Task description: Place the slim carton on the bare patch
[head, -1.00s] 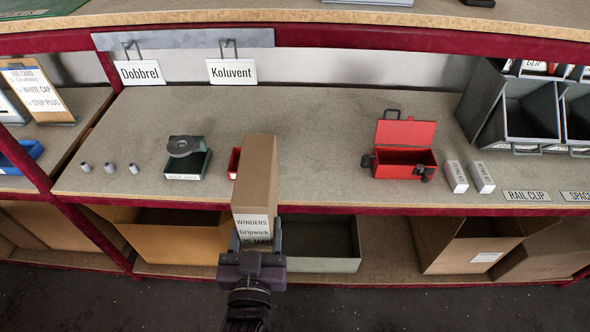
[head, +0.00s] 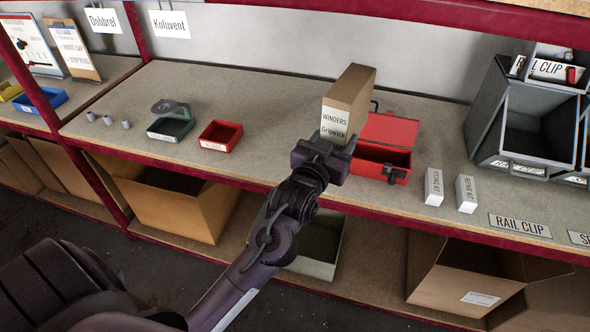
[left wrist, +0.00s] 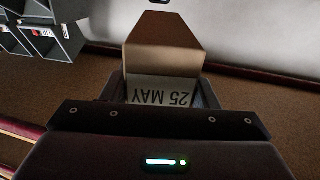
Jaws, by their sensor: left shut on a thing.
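The slim carton (head: 352,92) is tall and brown, with a white label reading WINDERS, Gripwick. My left gripper (head: 324,152) is shut on its lower near end. The carton is upright over the shelf (head: 270,125), in front of part of the red toolbox; I cannot tell if its base touches the shelf. In the left wrist view the carton (left wrist: 165,50) stands between the jaws, with "25 MAY" upside down on its label. A bare stretch of shelf lies between the red bin and the toolbox. My right gripper is out of view.
The open red toolbox (head: 384,150) is close right of the carton. A small red bin (head: 220,136) and a green bin (head: 171,128) are to the left. Two white boxes (head: 434,187) (head: 466,194) stand right of the toolbox. Grey bins (head: 525,125) are at far right.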

